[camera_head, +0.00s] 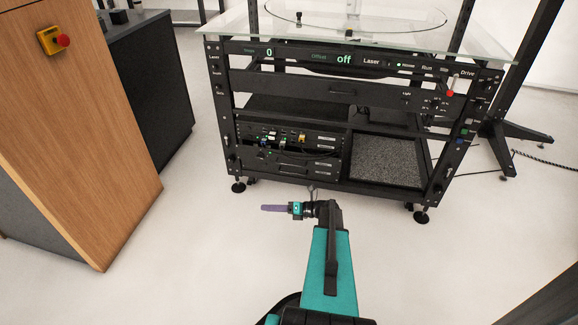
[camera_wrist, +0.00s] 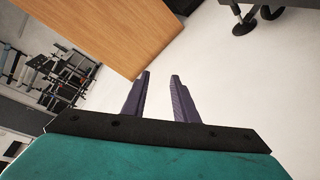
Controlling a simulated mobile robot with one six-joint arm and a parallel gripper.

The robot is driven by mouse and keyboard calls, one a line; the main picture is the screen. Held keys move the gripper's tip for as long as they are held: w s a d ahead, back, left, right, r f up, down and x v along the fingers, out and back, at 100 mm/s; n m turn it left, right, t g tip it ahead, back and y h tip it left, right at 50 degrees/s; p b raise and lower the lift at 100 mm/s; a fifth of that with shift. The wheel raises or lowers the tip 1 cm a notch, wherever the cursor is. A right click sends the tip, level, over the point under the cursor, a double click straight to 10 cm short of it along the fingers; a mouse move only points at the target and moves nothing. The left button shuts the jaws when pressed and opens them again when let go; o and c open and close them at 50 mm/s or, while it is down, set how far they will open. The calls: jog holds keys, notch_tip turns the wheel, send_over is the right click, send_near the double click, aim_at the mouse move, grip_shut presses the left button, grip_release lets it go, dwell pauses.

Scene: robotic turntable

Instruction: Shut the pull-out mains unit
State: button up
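The mains unit (camera_head: 285,138), black with several plugs and cables at its front, sits in the lower left bay of the black rack (camera_head: 232,125). It seems to stand out a little from the rack front, but how far is hard to tell. My gripper (camera_head: 264,208) is in front of the rack, low over the floor, with its purple fingers pointing left. It is apart from the mains unit. In the wrist view my gripper (camera_wrist: 160,76) is open, with nothing between the fingers. The mains unit is not in the wrist view.
A wooden cabinet (camera_head: 80,130) with a red emergency button (camera_head: 63,40) stands at the left. A glass-topped turntable (camera_head: 358,18) is above the rack. Below the mains unit are closed drawer fronts (camera_head: 290,167). The pale floor (camera_head: 200,240) between cabinet and rack is clear.

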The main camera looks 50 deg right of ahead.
jog(key=s+d+r+m+t+h, duration=0.1)
jog(key=s+d+r+m+t, duration=0.1)
jog(key=d, duration=0.4)
jog(key=s+d+r+m+t+h, duration=0.1)
jog(key=s+d+r+m+h, duration=0.1)
jog(key=d, duration=0.5)
jog(key=s+d+r+m+t+h, duration=0.1)
jog(key=s+d+r+m+t, duration=0.1)
jog(key=d+m, duration=0.3)
jog(key=shift+s+d+r+m+t+h, duration=0.3)
jog(key=shift+d+r, duration=0.45)
jog(key=shift+d, duration=0.35)
jog(key=shift+b, duration=0.3)
jog(key=w+b, duration=0.1)
jog(key=w, duration=0.3)
jog(key=w+a+b, duration=0.1)
jog(key=w+b, duration=0.1)
jog(key=w, duration=0.3)
jog(key=w+a+r+b, duration=0.1)
jog(key=w, duration=0.3)
jog(key=shift+w+a+b, duration=0.2)
jog(key=shift+w+b, duration=0.1)
jog(key=shift+b, duration=0.05)
grip_shut()
